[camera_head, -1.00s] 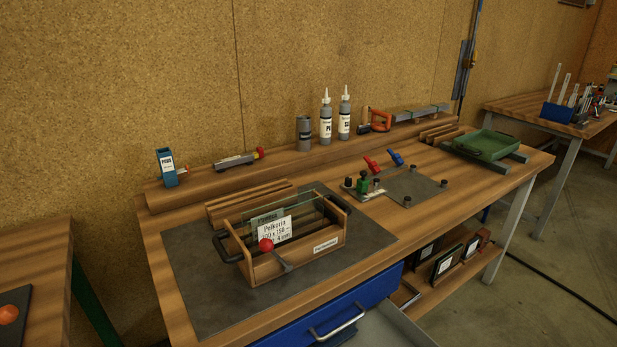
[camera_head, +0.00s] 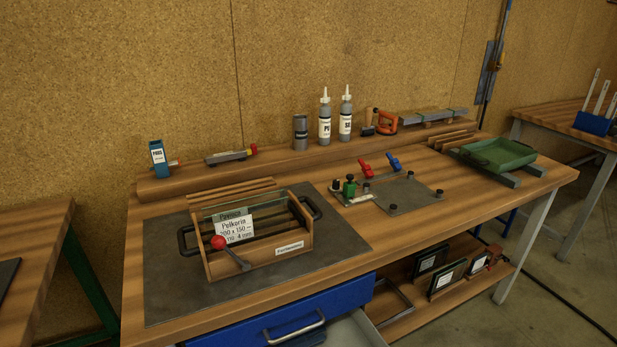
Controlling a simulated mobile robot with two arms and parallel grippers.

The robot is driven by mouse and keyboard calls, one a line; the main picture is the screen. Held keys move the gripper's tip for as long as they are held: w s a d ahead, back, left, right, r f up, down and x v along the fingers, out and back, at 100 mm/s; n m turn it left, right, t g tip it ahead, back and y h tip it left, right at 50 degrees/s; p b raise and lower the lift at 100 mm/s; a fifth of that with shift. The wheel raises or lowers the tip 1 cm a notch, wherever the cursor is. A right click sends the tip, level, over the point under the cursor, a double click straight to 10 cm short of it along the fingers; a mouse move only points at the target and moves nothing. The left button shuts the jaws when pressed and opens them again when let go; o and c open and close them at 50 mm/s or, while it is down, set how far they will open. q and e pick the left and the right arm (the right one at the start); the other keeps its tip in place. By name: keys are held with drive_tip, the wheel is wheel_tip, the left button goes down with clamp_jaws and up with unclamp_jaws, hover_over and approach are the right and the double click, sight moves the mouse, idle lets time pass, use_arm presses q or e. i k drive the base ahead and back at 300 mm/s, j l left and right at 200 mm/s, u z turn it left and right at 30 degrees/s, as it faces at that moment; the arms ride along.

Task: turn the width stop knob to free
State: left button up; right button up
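A grey jig plate (camera_head: 412,197) lies on the middle right of the workbench. A green knob (camera_head: 349,187) stands at its left end, with small dark knobs such as the dark knob (camera_head: 335,185) beside it. More dark knobs stand at the plate's corners. A red-handled clamp (camera_head: 365,169) and a blue-handled clamp (camera_head: 393,164) stand at its back edge. I cannot tell which knob is the width stop knob, or how it is turned; the markings are too small. Neither of my grippers is in view.
A wooden carrier (camera_head: 260,258) with a red ball lever (camera_head: 219,242) stands on a dark mat (camera_head: 170,290). Bottles (camera_head: 324,120) stand on the back shelf. A green tray (camera_head: 498,153) sits at right. An open blue drawer (camera_head: 290,318) juts out in front. The bench front near the jig is clear.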

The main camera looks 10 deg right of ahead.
sight(337, 183)
drive_tip(key=i+l+u, duration=0.1)
drive_tip(key=l+u, duration=0.25)
drive_tip(key=l, duration=0.55)
drive_tip(key=l+u, duration=0.35)
drive_tip(key=l, duration=0.5)
drive_tip(key=k+l+u, duration=0.2)
drive_tip(key=l+u, duration=0.15)
drive_tip(key=l, duration=0.5)
drive_tip(key=l+u, duration=0.3)
drive_tip(key=l, duration=0.35)
drive_tip(key=l+u, duration=0.35)
drive_tip(key=l, duration=0.3)
drive_tip(key=k, duration=0.05)
